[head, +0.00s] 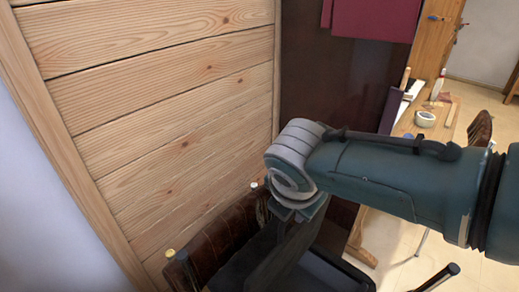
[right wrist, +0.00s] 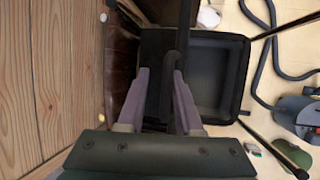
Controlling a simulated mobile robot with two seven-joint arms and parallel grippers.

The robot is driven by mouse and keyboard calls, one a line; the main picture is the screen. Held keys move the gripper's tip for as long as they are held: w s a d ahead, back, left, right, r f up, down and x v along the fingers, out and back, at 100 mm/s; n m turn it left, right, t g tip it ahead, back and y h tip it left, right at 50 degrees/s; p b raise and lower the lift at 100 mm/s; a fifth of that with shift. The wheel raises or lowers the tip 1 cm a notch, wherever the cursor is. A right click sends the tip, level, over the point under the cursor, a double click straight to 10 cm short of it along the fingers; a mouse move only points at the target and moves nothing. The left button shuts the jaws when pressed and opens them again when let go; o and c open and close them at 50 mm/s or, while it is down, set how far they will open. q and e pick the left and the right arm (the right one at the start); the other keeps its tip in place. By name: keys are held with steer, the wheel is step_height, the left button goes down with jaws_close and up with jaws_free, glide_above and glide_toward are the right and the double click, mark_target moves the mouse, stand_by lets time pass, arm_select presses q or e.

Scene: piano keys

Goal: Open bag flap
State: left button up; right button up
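A dark bag-like thing (head: 250,262) shows low in the head view, beside the wooden wall and partly behind my right arm. In the right wrist view a black, box-shaped body (right wrist: 243,75) with a grey hollow inside lies just beyond the fingers, and a dark panel or strap runs beside it. I cannot tell which part is the flap. My right gripper (right wrist: 161,72) has its two purple-grey fingers apart, with a dark strip between and beyond the tips; contact is unclear. In the head view its fingers are hidden under my wrist. My left gripper is not in view.
A plank wall (head: 170,110) stands close on the left. A brown leather seat (head: 220,235) with metal-capped posts is below. A workbench (head: 440,115) with tape and tools is at the right. In the right wrist view a dark hose (right wrist: 262,60) lies on the pale floor.

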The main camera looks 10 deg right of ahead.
steer(key=shift+o, duration=0.3)
steer(key=shift+s+d+f, duration=0.1)
steer(key=shift+s+f, duration=0.05)
steer(key=shift+s+r+p, duration=0.1)
steer(key=shift+r+p, duration=0.3)
steer(key=p+v, duration=0.4)
steer(key=v, duration=0.5)
steer(key=shift+r, duration=0.15)
